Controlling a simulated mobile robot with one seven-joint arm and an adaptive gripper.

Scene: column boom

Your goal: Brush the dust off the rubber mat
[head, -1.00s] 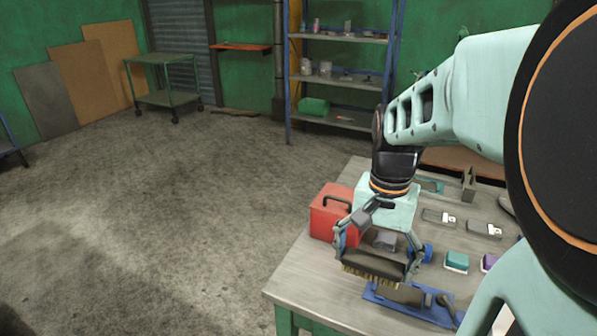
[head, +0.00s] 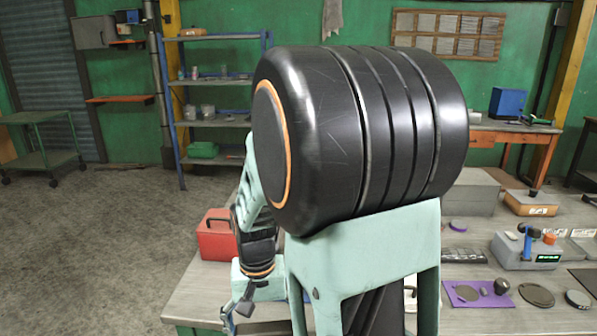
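My gripper (head: 245,303) is at the bottom left, over the near left part of the workbench. Only its upper part shows; the fingertips are below the picture's edge and behind my arm. The brush is not visible now. A second ago my gripper held a brush with pale bristles. A dark flat piece (head: 584,278) lies at the right edge of the bench, cut off by the picture; I cannot tell whether it is the rubber mat. My arm hides the middle of the bench.
A red toolbox (head: 215,240) stands on the bench beside my gripper. At the right are a grey device with a display (head: 527,252), a purple plate (head: 478,293), a dark disc (head: 537,295) and a grey case (head: 470,192). Open floor lies to the left.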

